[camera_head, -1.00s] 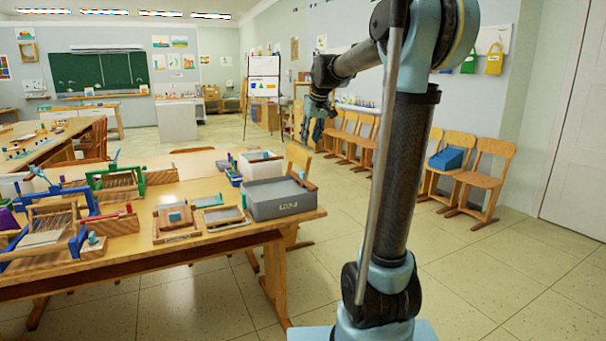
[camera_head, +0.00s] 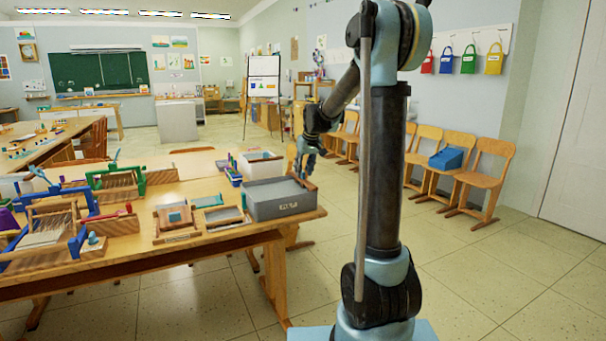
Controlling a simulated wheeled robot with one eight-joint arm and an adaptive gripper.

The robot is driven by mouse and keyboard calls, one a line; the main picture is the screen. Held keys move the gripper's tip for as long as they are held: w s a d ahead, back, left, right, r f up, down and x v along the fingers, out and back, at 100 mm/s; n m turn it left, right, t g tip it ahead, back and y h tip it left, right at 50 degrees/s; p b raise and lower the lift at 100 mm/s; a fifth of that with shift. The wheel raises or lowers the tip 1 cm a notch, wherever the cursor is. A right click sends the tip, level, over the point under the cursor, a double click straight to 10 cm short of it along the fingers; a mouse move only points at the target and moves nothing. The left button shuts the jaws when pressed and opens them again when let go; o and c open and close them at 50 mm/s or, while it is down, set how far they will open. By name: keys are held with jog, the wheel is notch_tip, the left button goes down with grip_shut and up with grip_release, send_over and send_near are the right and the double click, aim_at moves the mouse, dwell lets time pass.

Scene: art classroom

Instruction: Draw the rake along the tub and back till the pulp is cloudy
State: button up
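A grey tub (camera_head: 281,209) with a label on its front stands at the right end of the near table, with a flat grey surface inside. A brown wooden piece (camera_head: 307,184), perhaps the rake, lies at its right rim; its full shape is too small to make out. My gripper (camera_head: 303,172) hangs pointing down just above and behind the tub's right end, close to the brown piece. Whether it touches that piece, and how far its fingers are apart, I cannot tell.
A white bin (camera_head: 262,168) stands behind the tub. Wooden frames (camera_head: 225,217) lie left of it, with small looms (camera_head: 45,235) farther left. The floor to the right is clear.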

jog(key=shift+w+a+f, duration=0.1)
jog(key=shift+w+f, duration=0.15)
jog(key=shift+f, duration=0.4)
jog(key=shift+c, duration=0.6)
grip_shut()
jog(key=shift+s, duration=0.1)
